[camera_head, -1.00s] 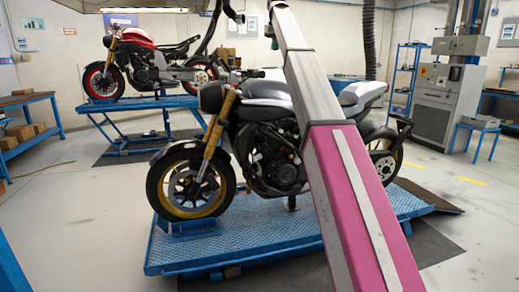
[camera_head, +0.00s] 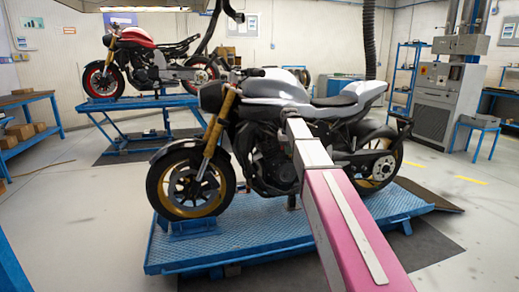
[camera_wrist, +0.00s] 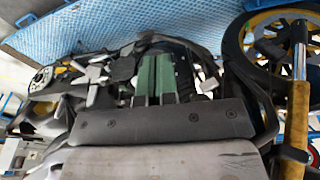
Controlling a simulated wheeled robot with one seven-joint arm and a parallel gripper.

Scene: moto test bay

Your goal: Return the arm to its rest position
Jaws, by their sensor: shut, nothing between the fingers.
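My arm (camera_head: 350,225) reaches from the bottom of the head view up and forward, with a pink link and a light grey link beyond it. Its far end overlaps the silver and black motorcycle (camera_head: 270,88) near the middle of the bike. The wrist view looks at the motorcycle turned around, with a grey body panel (camera_wrist: 160,120) close below and the gold fork (camera_wrist: 298,90) at the right. The gap between arm and bike cannot be told.
The motorcycle stands on a blue lift platform (camera_head: 180,255). A red motorcycle (camera_head: 135,38) stands on another blue lift behind at left. A workbench (camera_head: 30,98) with boxes is at left, and a grey cabinet (camera_head: 445,105) at back right. Floor at front left is clear.

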